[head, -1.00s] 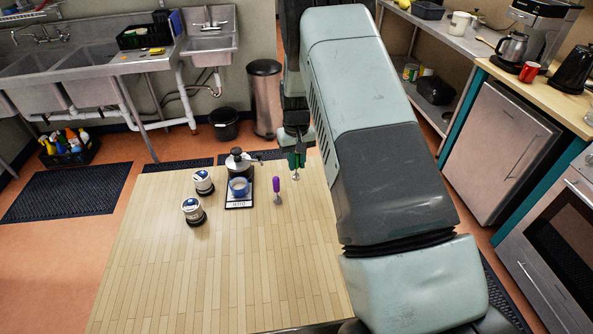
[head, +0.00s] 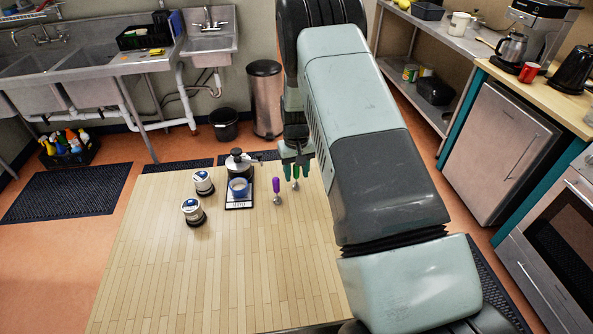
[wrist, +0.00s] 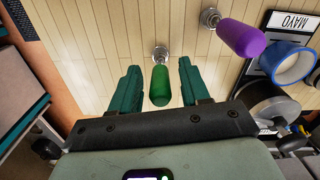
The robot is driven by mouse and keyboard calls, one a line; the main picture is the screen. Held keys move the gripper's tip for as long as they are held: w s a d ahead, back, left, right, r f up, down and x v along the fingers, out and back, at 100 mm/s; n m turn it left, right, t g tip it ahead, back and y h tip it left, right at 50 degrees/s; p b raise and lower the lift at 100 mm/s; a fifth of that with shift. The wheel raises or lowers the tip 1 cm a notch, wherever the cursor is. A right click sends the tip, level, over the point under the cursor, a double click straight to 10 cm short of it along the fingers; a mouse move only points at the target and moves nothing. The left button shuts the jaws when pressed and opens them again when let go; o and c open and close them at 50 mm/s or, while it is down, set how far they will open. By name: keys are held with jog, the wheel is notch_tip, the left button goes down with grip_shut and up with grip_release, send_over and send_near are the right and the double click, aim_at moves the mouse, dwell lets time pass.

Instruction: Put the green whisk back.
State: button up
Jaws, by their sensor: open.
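The green whisk (head: 295,173) stands upright near the far right part of the wooden table, green handle up and metal end down. In the wrist view its handle (wrist: 160,86) is between the two green fingers of my gripper (wrist: 160,90), with a gap on each side. My gripper (head: 296,171) is open and holds nothing. A purple whisk-like tool (head: 276,185) stands just left of the green one in the head view; in the wrist view its purple handle (wrist: 241,38) is at the upper right.
A black board (head: 239,204) labelled MAYO in the wrist view carries a blue-rimmed cup (head: 239,188). A metal pot (head: 238,163) stands behind it. Two blue-lidded tins (head: 203,184) (head: 192,212) stand to the left. The table's near part (head: 210,280) is clear.

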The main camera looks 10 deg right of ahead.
notch_tip(320, 180, up, 12)
jog(key=shift+f, duration=0.1)
jog(key=s+r+t, duration=0.1)
jog(key=s+r, duration=0.5)
jog(key=r, duration=0.5)
jog(key=s+r+t, duration=0.2)
jog(key=s+r, duration=0.5)
jog(key=r, duration=0.5)
jog(key=s+r+t, duration=0.1)
jog(key=s+r, duration=0.1)
jog(key=s, duration=0.9)
jog(key=s+d+r+m+t, duration=0.1)
jog(key=s+r, duration=0.1)
jog(key=s, duration=0.9)
jog(key=shift+s+r+t, duration=0.35)
jog(key=shift+r+t, duration=0.05)
jog(key=shift+d, duration=0.1)
